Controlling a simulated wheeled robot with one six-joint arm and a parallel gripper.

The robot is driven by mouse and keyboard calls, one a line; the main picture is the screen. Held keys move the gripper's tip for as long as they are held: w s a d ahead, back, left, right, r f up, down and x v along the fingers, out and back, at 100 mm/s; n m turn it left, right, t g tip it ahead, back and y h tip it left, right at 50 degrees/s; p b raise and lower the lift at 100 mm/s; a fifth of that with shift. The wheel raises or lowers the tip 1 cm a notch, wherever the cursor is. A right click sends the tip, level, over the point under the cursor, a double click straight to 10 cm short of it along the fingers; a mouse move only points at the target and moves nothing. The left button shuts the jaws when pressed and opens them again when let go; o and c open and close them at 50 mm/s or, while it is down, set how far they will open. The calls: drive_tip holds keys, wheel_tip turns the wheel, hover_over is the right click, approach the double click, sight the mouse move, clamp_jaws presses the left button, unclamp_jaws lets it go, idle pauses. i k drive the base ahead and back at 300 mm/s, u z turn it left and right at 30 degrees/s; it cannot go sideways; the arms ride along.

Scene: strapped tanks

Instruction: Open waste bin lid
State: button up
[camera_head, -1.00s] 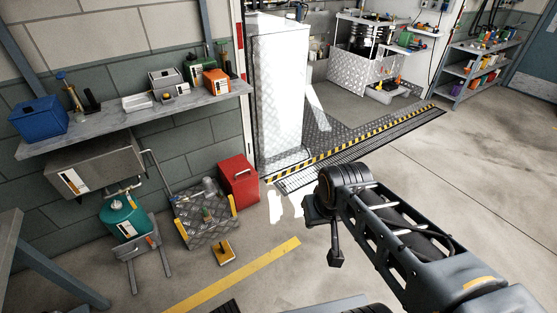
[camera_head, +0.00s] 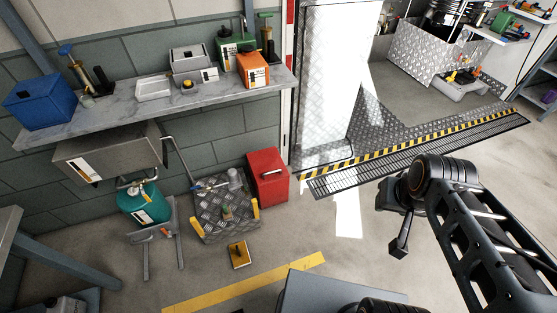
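A red box-shaped bin (camera_head: 268,178) stands on the floor against the wall, left of the metal doorway. It has a flat red top with a small pale handle on its front, and its top looks closed. It is the thing here that most looks like the waste bin, but no label is readable. My arm reaches in from the lower right. At its end, what looks like my gripper (camera_head: 399,246) hangs dark and small over the floor, to the right of the red bin and apart from it. Its fingers cannot be made out, and nothing is seen held.
A teal tank (camera_head: 145,203) is farther left. A shelf (camera_head: 135,119) juts out above. The floor before the bin is partly clear.

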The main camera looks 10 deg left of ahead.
sight(267, 165)
drive_tip(key=u, duration=0.6)
drive_tip(key=i, duration=1.3)
drive_tip(key=u, duration=0.9)
